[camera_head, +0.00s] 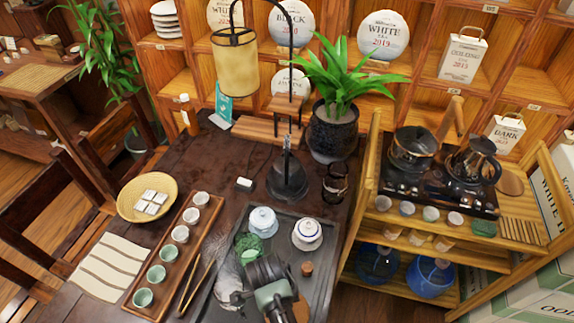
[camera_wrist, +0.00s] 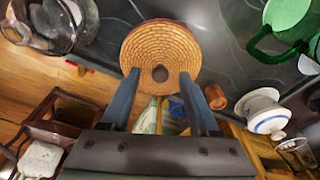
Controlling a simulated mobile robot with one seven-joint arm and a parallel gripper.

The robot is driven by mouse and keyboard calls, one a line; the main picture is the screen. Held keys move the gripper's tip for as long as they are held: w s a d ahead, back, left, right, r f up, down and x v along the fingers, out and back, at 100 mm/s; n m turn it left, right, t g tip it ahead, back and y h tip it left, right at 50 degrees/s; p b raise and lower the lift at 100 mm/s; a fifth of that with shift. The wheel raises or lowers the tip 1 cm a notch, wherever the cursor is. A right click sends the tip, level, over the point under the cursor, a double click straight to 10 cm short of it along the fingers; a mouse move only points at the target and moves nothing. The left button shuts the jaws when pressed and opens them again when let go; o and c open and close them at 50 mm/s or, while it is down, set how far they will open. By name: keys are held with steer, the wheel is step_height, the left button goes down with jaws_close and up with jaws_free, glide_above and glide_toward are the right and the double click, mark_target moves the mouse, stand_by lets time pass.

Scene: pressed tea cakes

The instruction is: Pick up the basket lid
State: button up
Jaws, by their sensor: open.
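The basket lid (camera_wrist: 160,42) shows in the wrist view as a round woven tan disc with a reddish-brown rim and a small dark round spot near its middle. My gripper (camera_wrist: 157,84) is open, with one finger on each side of that dark spot. The fingertips overlap the lid's lower part in the picture; I cannot tell whether they touch it. In the head view my gripper (camera_head: 272,292) is over the front of the dark tea tray (camera_head: 330,250) and hides most of what lies below it. A shallow woven basket (camera_head: 128,205) holds white packets at the left.
A green glass cup (camera_head: 249,246), a lidded bowl (camera_head: 262,221), another lidded bowl (camera_head: 307,233) and a small brown cup (camera_head: 307,268) stand close by. A glass pitcher (camera_wrist: 45,22) is left of the lid. Wooden tongs (camera_head: 191,288) lie beside the tray.

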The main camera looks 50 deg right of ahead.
steer(key=shift+f, duration=0.15)
jaws_close()
stand_by(0.4)
